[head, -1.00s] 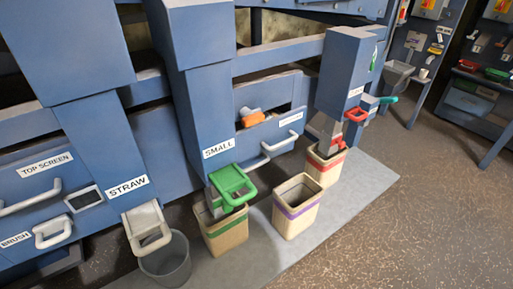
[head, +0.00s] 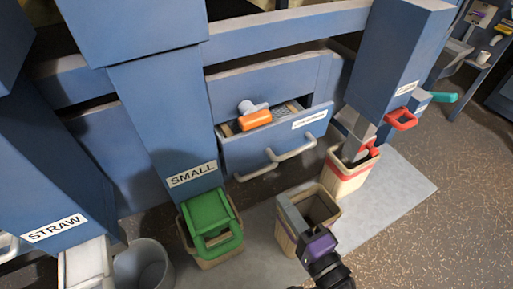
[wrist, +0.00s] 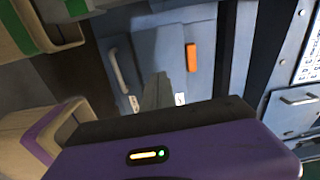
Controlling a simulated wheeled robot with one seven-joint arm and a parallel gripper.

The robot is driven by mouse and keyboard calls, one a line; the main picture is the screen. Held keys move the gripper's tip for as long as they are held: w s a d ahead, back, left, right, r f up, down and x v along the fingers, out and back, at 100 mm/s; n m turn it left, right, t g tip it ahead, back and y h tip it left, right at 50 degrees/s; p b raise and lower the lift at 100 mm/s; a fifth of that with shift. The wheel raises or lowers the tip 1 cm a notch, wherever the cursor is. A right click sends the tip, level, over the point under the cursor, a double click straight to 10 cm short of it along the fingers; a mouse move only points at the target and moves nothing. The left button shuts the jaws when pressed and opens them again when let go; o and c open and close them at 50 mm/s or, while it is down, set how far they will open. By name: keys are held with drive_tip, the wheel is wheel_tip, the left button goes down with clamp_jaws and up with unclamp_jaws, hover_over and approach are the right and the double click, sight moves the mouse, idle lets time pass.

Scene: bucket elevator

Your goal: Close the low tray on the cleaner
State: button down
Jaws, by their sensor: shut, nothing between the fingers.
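The low tray is a blue drawer (head: 245,153) with a white label, its text too small to read surely, and a grey bar handle (head: 277,161). It stands pulled out of the cleaner, with a gap showing behind its front. An orange and grey object (head: 256,118) rests at its top edge. My gripper (head: 288,206), with a purple body, is shut and empty, in front of and below the tray, apart from it. In the wrist view the fingers (wrist: 160,82) point toward the blue front, with the handle (wrist: 119,76) to their left.
A purple-striped bin (head: 325,205) stands right behind my gripper. A green-striped bin under a green chute (head: 210,222) is to the left, and a red-striped bin (head: 347,180) to the right. The floor at the right is clear.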

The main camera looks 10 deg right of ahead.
drive_tip(key=p, duration=0.4)
approach(248, 153)
drive_tip(key=x, duration=0.5)
drive_tip(key=shift+w+d, duration=0.1)
drive_tip(key=shift+w, duration=0.1)
drive_tip(key=shift+w+a+f, duration=0.1)
drive_tip(key=shift+w+a, duration=0.15)
drive_tip(key=shift+w, duration=0.45)
